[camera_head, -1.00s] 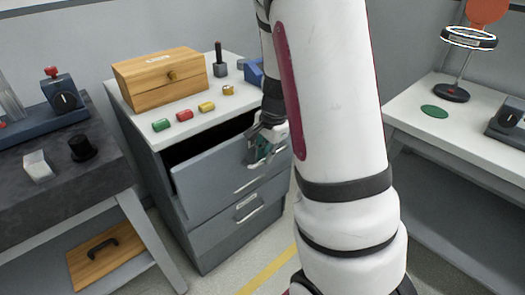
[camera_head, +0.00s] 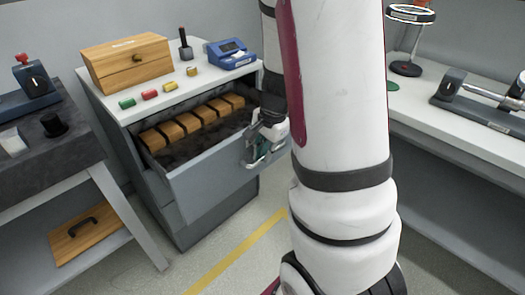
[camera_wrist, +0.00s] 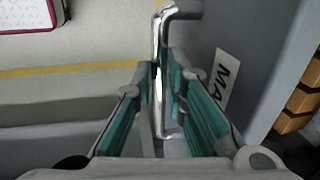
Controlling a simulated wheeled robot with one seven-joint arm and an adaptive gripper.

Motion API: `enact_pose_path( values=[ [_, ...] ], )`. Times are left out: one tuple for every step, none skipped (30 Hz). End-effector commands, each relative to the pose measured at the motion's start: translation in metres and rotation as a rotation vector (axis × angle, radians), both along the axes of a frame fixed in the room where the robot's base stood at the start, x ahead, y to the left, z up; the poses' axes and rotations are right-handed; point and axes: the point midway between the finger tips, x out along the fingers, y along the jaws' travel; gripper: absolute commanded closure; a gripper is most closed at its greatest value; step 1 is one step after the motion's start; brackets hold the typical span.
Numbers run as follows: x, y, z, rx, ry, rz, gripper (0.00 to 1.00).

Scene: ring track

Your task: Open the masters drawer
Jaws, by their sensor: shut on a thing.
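The masters drawer (camera_head: 215,184) is the grey top drawer of the cabinet and stands well open. A row of several wooden blocks (camera_head: 200,116) lies in its dark interior. My gripper (camera_head: 265,148) is at the drawer front, shut on the metal bar handle. In the wrist view the handle (camera_wrist: 161,60) passes between the teal finger pads of my gripper (camera_wrist: 165,90). A white label (camera_wrist: 222,75) with the letters "MA" shows beside it on the drawer front. My arm hides the drawer's right end in the head view.
A wooden box (camera_head: 128,62), small coloured cylinders (camera_head: 150,94) and a blue device (camera_head: 230,54) stand on the cabinet top. A dark bench (camera_head: 45,150) is at left, a white table (camera_head: 450,130) at right. Floor in front of the drawer is clear.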

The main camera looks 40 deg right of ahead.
Motion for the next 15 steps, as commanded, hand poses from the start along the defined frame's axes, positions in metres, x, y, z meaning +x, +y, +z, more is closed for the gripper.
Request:
enact_pose_path(
  values=[
    [0.0005, 0.0000, 0.0007, 0.000, -0.001, 0.001, 1.00],
    [0.0005, 0.0000, 0.0007, 0.000, -0.001, 0.001, 1.00],
    [0.0005, 0.0000, 0.0007, 0.000, -0.001, 0.000, 1.00],
    [0.0005, 0.0000, 0.0007, 0.000, -0.001, 0.000, 1.00],
    [0.0006, 0.0000, 0.0007, 0.000, -0.001, 0.001, 1.00],
    [0.0006, 0.0000, 0.0007, 0.000, -0.001, 0.000, 0.79],
    [0.0006, 0.0000, 0.0007, 0.000, -0.001, 0.000, 0.79],
    [0.0006, 0.0000, 0.0006, 0.000, -0.001, 0.000, 0.79],
    [0.0005, 0.0000, 0.0006, 0.000, -0.001, 0.000, 0.79],
    [0.0005, 0.0000, 0.0005, 0.000, -0.001, 0.000, 0.79],
    [0.0005, 0.0000, 0.0005, 0.000, -0.001, 0.000, 0.79],
    [0.0004, 0.0000, 0.0004, 0.000, -0.001, 0.000, 0.79],
    [0.0004, 0.0000, 0.0004, 0.000, -0.001, 0.000, 0.79],
    [0.0003, 0.0000, 0.0004, 0.000, -0.001, 0.000, 0.79],
    [0.0004, 0.0000, 0.0008, 0.000, -0.001, 0.000, 0.79]
  ],
)
